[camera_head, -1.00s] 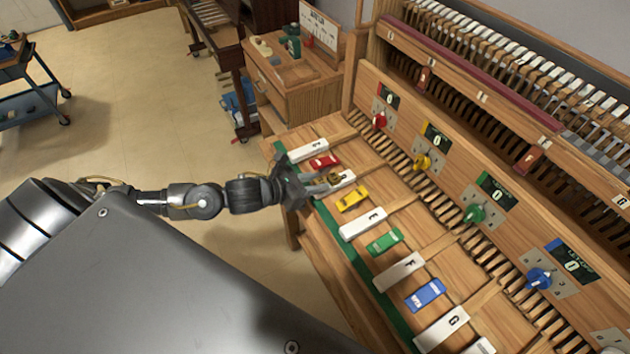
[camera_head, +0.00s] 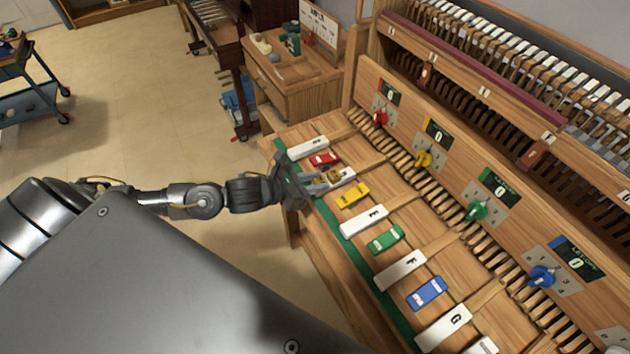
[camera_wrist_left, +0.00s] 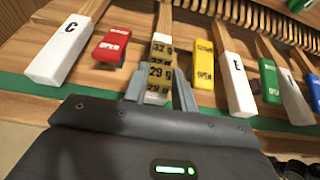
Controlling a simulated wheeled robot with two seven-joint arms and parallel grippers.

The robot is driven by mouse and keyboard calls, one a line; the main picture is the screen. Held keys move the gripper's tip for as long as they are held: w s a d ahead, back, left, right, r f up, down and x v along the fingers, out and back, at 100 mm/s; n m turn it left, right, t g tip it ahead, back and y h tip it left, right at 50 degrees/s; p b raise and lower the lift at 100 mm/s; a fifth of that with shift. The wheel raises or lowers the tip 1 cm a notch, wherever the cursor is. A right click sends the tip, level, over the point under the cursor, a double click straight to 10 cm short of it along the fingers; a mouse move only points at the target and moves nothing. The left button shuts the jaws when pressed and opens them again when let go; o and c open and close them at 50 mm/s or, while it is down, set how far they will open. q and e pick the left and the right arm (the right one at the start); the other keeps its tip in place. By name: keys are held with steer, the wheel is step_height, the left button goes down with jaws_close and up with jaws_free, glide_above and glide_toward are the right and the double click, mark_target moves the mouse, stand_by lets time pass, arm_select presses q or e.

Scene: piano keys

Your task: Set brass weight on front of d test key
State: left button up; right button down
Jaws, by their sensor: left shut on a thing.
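The brass weight (camera_head: 335,176) is at the front part of the white D key (camera_head: 348,178), between the red and yellow blocks. In the left wrist view the brass weight (camera_wrist_left: 160,71) shows dark bands marked 32 g and 29 g. My left gripper (camera_head: 322,181) is shut on it, one finger on each side; it also shows in the left wrist view (camera_wrist_left: 160,90). The white front end of the D key (camera_wrist_left: 157,98) shows below the weight. The key's letter is hidden, and I cannot tell whether the weight's underside fully touches the key. My right gripper is not in view.
The red block (camera_head: 324,158) and yellow block (camera_head: 352,195) lie close on either side. The C key (camera_head: 308,149) and E key (camera_head: 364,221) flank them. A green block (camera_head: 385,239) and blue block (camera_head: 427,293) lie farther along. A knob panel (camera_head: 455,165) stands behind.

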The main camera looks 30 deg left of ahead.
arm_select(q)
steer(key=shift+f, duration=0.4)
steer(key=o, duration=1)
steer(key=shift+s+a+r+b, duration=0.15)
steer(key=shift+s+a+b, duration=0.05)
steer(key=shift+s+b, duration=0.2)
steer(key=shift+b+v, duration=1.3)
steer(key=shift+v, duration=3.65)
steer(key=shift+d, duration=0.1)
